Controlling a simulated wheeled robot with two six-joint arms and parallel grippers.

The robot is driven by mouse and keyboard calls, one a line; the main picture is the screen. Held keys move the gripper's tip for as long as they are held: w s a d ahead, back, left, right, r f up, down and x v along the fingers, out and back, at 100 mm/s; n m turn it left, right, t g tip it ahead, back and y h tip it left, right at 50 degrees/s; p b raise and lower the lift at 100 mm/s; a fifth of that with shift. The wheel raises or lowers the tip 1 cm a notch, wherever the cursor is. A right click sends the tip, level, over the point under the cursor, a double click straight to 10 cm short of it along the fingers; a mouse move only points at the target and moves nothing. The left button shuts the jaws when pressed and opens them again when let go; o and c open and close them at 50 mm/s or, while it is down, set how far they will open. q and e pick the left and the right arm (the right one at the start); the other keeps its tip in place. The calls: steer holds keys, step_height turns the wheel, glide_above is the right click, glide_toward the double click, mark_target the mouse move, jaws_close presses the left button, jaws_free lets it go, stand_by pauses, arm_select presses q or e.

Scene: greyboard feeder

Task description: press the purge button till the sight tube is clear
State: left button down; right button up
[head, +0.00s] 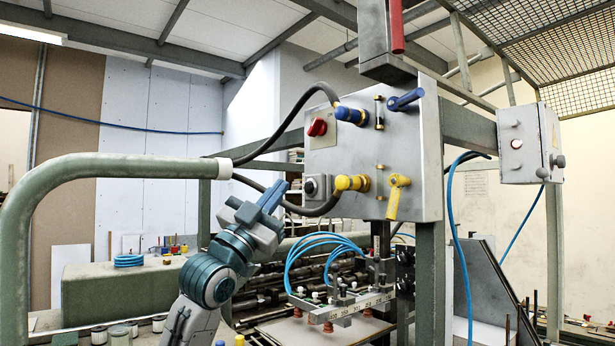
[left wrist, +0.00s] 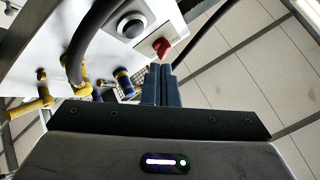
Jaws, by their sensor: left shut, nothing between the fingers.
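A round push button with a dark ring (head: 317,188) sits on a small plate at the lower left of the grey control box (head: 416,150). Two short upright sight tubes with brass ends are on the box front, one by the blue fitting (head: 379,113) and one by the yellow fitting (head: 380,181). My right gripper is out of view.
A red knob (head: 317,127) is above the button. Blue (head: 406,99) and yellow (head: 397,195) lever handles are on the box's right side. Black hoses (head: 285,126) loop left of the box, near my left gripper. A green rail (head: 90,166) curves at left.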

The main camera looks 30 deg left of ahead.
mark_target(308, 187)
arm_select(q)
steer(key=w+p, duration=0.1)
steer(key=w+d+p, duration=0.1)
steer(key=w, duration=0.1)
steer(key=shift+d, duration=0.1)
stand_by(2.0)
steer(key=shift+w+d+p, duration=0.2)
steer(key=shift+w+p, duration=0.15)
steer(key=shift+p, duration=0.35)
